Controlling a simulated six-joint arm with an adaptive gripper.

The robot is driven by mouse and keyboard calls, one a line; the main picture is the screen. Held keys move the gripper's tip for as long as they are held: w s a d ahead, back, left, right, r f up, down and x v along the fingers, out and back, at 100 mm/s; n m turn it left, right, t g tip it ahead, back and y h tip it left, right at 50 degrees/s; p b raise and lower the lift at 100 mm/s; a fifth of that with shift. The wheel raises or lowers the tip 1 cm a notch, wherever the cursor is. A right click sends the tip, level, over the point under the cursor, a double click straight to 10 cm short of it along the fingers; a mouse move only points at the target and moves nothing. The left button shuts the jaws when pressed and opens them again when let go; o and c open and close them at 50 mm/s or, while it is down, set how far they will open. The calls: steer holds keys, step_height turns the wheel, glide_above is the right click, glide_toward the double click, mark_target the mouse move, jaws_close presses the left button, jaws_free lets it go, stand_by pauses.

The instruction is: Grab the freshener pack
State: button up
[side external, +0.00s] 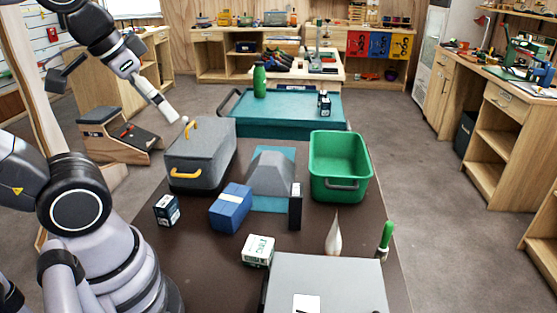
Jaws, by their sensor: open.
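Several small packs are in view, and their labels are too small to show which is the freshener pack. A white pack with green marks (258,250) lies near the front middle of the brown table. A small dark-blue box (167,209) stands at the table's left edge. A narrow black box (295,207) stands upright near the middle. Another small dark box (324,103) stands on the teal cart. My gripper (166,110) is at the upper left, open, above and behind the grey case, well apart from all these packs. Its fingertips are small and seen from the side.
A grey case with yellow handles (200,160), a blue box (231,208), a grey wedge-shaped block (271,172) and a green bin (340,140) fill the table's middle. A grey box (325,280), a pale pointed object (334,235) and a green-handled tool (386,238) are in front.

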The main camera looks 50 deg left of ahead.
stand_by(0.3)
steer(key=w+d+f+n+g+h, duration=0.1)
steer(key=w+f+n+g+h, duration=0.3)
steer(key=w+f+n+h, duration=0.65)
steer(key=w+a+f+n+t, duration=0.3)
steer(key=w+a+f+n, duration=0.2)
steer(key=w+f+n, duration=0.3)
steer(key=n+t+y, duration=0.1)
steer(key=n+t, duration=0.4)
steer(key=n, duration=0.4)
glide_toward(296, 196)
steer(key=a, duration=0.4)
steer(key=x, duration=1.3)
steer(key=shift+s+d+f, duration=0.1)
steer(key=shift+f, duration=0.35)
